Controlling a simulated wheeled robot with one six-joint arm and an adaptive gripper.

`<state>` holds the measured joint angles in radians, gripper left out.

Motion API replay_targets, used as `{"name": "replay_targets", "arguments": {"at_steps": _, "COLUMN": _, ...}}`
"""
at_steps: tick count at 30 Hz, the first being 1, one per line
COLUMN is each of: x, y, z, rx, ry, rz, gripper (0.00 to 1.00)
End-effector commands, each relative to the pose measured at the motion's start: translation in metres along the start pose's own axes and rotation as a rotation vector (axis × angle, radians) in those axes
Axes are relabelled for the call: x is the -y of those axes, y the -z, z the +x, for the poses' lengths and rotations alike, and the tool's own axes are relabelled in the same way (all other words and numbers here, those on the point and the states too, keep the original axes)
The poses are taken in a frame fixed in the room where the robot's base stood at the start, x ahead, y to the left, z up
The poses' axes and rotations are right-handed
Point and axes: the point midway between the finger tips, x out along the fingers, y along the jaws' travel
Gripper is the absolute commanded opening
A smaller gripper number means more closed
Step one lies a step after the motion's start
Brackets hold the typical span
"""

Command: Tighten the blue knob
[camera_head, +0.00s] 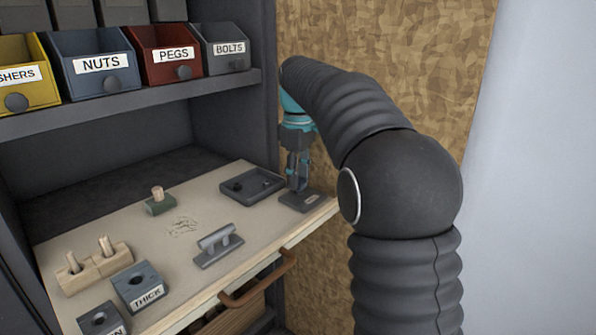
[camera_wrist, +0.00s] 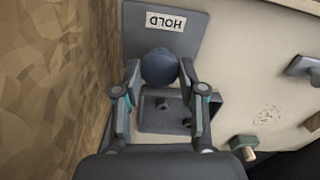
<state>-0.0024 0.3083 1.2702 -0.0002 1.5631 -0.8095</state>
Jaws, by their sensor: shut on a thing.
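The blue knob (camera_wrist: 160,67) is round and dark blue. It shows in the wrist view between the fingertips of my gripper (camera_wrist: 160,70), which is shut on it. The knob is over a dark grey plate (camera_wrist: 136,35) with a white HOLD label. In the head view my gripper (camera_head: 298,184) points down at the right end of the workboard, over the plate (camera_head: 314,204). The knob cannot be made out there. I cannot tell how far the knob is turned.
A dark tray (camera_head: 260,181) with small dark pieces is beside my gripper. A grey handle-like piece (camera_head: 217,246), a green block with a peg (camera_head: 160,203), a pegged wooden block (camera_head: 95,272) and a THICK block (camera_head: 143,286) stand on the board (camera_head: 120,232). Labelled bins (camera_head: 95,62) line the shelf above.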

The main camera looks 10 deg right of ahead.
Motion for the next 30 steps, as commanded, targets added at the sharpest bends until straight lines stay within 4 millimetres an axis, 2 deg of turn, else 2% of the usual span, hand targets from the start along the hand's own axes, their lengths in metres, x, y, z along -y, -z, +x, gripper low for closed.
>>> {"name": "replay_targets", "arguments": {"at_steps": 30, "x": -0.0002, "y": -0.0001, "z": -0.0001, "rx": 0.000, "ry": 0.001, "rz": 0.962, "gripper": 0.06}}
